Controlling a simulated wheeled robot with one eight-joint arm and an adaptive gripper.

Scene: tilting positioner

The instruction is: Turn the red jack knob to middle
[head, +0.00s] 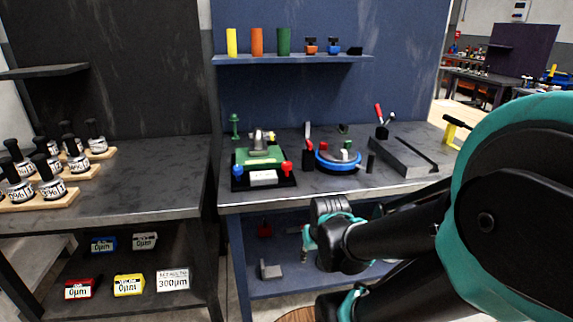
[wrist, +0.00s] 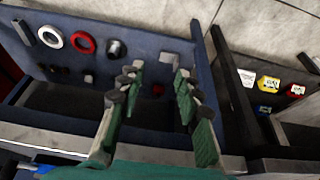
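The tilting positioner (head: 258,155) stands on the workbench in the head view, with a green top and a dark base. Its red jack knob (head: 287,168) is at the front right corner, and a blue knob (head: 238,169) is at the front left. My gripper (head: 308,240) is below and in front of the bench edge, well apart from the red knob. In the wrist view my gripper (wrist: 156,82) shows two spread fingers with nothing between them. The positioner is not seen in the wrist view.
A grey block (head: 403,155) lies further right. The lower shelf (head: 290,285) holds small parts.

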